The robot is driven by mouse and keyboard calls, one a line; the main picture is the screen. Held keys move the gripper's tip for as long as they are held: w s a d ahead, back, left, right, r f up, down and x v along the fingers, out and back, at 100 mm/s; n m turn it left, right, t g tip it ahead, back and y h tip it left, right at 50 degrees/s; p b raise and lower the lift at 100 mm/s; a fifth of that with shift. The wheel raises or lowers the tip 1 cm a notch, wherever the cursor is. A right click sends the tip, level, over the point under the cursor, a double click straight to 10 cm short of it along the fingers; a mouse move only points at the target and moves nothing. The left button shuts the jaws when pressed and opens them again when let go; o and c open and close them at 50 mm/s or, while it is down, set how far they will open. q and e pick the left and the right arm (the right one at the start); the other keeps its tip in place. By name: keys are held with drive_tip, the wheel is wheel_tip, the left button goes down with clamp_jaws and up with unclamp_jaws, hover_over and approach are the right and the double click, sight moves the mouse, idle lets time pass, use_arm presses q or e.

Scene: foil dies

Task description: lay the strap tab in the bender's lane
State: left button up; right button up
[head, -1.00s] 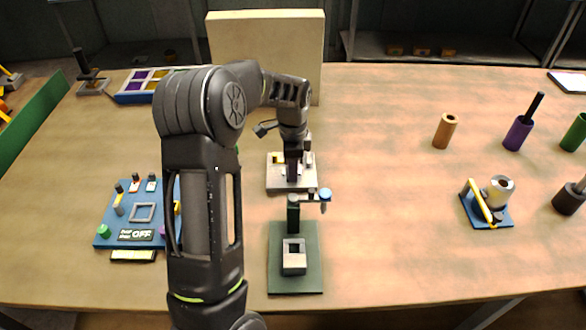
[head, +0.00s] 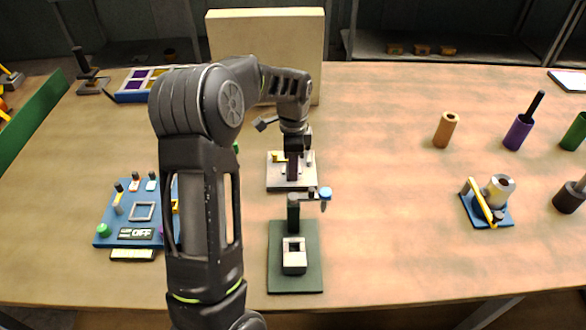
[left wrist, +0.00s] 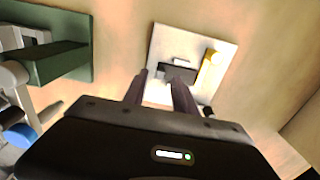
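The bender (head: 306,184) is a pale grey plate with a yellow piece (head: 278,158) and small fittings, behind the dark green stand. It also shows in the left wrist view (left wrist: 222,48), with a dark block (left wrist: 178,74) and the yellow piece on it. My left gripper (head: 292,178) points down over the bender. In the left wrist view its two fingers (left wrist: 158,92) stand apart, with pale plate showing between them and nothing clearly held. A short pale strip (left wrist: 187,62) lies by the dark block; I cannot tell whether it is the strap tab. My right gripper is out of view.
A dark green stand (head: 309,270) with a square block and a blue-topped arm stands in front. A blue panel (head: 108,232) is left, partly behind my arm. A tall cream board (head: 265,50) stands behind.

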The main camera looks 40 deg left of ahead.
use_arm(q)
wheel_tip(320, 180, up, 11)
drive_tip(key=b, duration=0.1)
drive_tip(key=shift+f, duration=0.15)
